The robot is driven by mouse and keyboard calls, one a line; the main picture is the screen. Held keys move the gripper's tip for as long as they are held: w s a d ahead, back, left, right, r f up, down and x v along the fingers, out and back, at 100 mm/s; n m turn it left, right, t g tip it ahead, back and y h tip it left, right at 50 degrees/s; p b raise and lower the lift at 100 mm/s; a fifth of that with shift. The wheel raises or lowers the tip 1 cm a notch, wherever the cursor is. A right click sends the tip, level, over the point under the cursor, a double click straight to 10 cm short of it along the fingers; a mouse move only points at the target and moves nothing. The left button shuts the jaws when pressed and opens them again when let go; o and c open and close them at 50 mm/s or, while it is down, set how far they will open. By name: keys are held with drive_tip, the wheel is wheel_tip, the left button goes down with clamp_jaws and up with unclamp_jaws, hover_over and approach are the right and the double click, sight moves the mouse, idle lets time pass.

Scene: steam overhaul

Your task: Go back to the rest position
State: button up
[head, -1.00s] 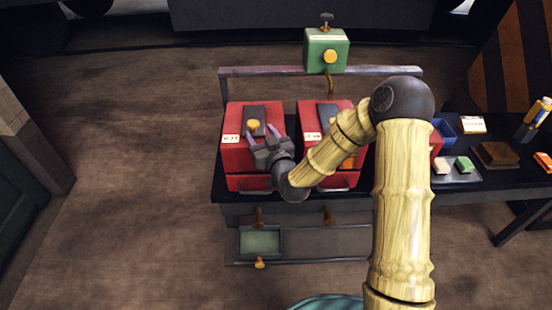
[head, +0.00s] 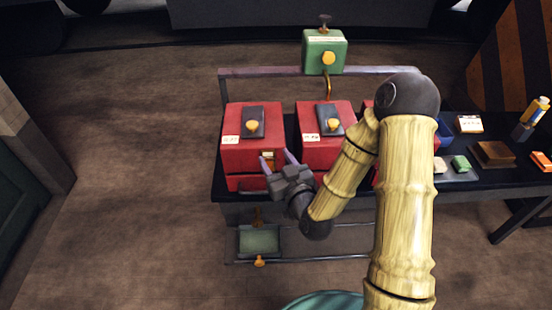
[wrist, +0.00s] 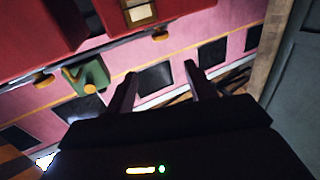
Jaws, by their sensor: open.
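My gripper (head: 279,160) is open, with nothing between its fingers. In the head view it is in front of the left red box (head: 252,175), near its lower right front; I cannot tell whether it touches. In the wrist view the two fingers of my gripper (wrist: 158,82) stand apart, with a pink wall with dark panels behind them. A second red box (head: 310,152) stands to the right, partly hidden by my arm. Each of these boxes has a dark top plate with a yellow knob. A third red box behind my arm is mostly hidden.
A green box (head: 324,55) with a yellow knob stands above a rail (head: 240,71) behind the red boxes. A dark bench (head: 485,185) at right holds a blue tray, a brown block (head: 494,154) and small blocks. Floor at left is clear.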

drive_tip(key=shift+f, duration=0.1)
idle(0.3)
drive_tip(key=s+d+f+g+h, duration=0.3)
drive_tip(key=s+d+g+h, duration=0.15)
drive_tip(key=d+g, duration=0.4)
drive_tip(key=s+d+r+m+g+h, duration=0.45)
drive_tip(key=s+d, duration=0.35)
drive_tip(key=s, duration=0.3)
wheel_tip(320, 180, up, 14)
drive_tip(key=p, duration=1.5)
drive_tip(key=shift+s+d+r+m+y, duration=0.15)
drive_tip(key=shift+s+d+m+y, duration=0.05)
drive_tip(key=shift+s+m+y, duration=0.2)
idle(0.4)
